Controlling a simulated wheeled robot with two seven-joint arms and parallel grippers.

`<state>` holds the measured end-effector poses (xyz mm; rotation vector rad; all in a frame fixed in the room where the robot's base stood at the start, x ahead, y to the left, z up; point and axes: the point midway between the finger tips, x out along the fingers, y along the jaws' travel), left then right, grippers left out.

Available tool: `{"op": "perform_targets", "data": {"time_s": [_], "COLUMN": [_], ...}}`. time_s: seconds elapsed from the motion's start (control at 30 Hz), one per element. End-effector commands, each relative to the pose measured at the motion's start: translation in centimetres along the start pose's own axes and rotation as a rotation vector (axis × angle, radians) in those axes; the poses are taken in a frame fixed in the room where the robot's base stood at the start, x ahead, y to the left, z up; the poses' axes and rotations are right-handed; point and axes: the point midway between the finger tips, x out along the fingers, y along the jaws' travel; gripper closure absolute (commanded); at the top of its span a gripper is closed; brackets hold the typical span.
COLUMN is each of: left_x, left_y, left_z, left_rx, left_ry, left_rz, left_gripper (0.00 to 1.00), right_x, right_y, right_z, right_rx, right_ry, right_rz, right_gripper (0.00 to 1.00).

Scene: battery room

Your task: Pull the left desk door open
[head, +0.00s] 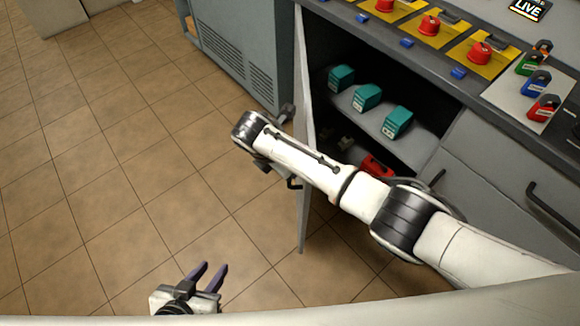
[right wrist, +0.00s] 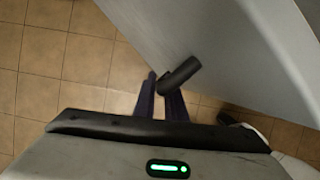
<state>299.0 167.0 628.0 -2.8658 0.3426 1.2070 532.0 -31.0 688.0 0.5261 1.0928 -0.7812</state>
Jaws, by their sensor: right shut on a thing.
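The left desk door (head: 303,200) is grey and stands swung well open, nearly edge-on in the head view, with the cabinet inside showing. In the right wrist view the door's face (right wrist: 215,50) fills the upper right, with a dark bar handle (right wrist: 181,73) on it. My right gripper (right wrist: 163,92) is shut on this handle; its purple fingers are on either side of the bar's end. In the head view my right arm crosses in front of the door and cabinet, and its fingers are mostly hidden. My left gripper (head: 208,272) is open and empty over the floor, away from the door.
Teal boxes (head: 367,97) stand on the cabinet shelf, with a red item (head: 376,165) below. The desktop (head: 372,38) bears red knobs and coloured padlocks. A closed drawer front (head: 500,170) is at right. A vented grey cabinet (head: 238,45) stands behind. Tiled floor at left is clear.

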Motion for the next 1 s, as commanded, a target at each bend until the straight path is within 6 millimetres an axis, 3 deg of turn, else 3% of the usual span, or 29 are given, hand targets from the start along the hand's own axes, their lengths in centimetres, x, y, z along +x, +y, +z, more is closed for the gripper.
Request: {"op": "perform_targets", "data": {"time_s": [0.1, 0.43, 0.8, 1.0], "left_x": [0.0, -0.1, -1.1, -1.3], "left_y": [0.0, 0.0, -0.1, -0.1], "left_z": [0.0, -0.1, -0.6, -0.7], "left_rx": [-0.001, -0.002, -0.007, -0.007], "left_ry": [0.001, 0.0, -0.003, -0.005], "left_rz": [0.0, 0.0, -0.004, -0.004], "left_gripper": [0.69, 0.69, 0.69, 0.69], "right_x": [0.1, -0.5, -7.2, -9.7], "right_y": [0.0, 0.0, 0.1, 0.0], "right_z": [0.0, 0.0, 0.1, 0.0], "right_rx": [-0.001, -0.001, -0.001, 0.0], "right_ry": [0.001, 0.001, 0.001, 0.002], "right_rz": [0.0, 0.002, 0.004, 0.002], "right_gripper": [0.81, 0.81, 0.81, 0.81]}}
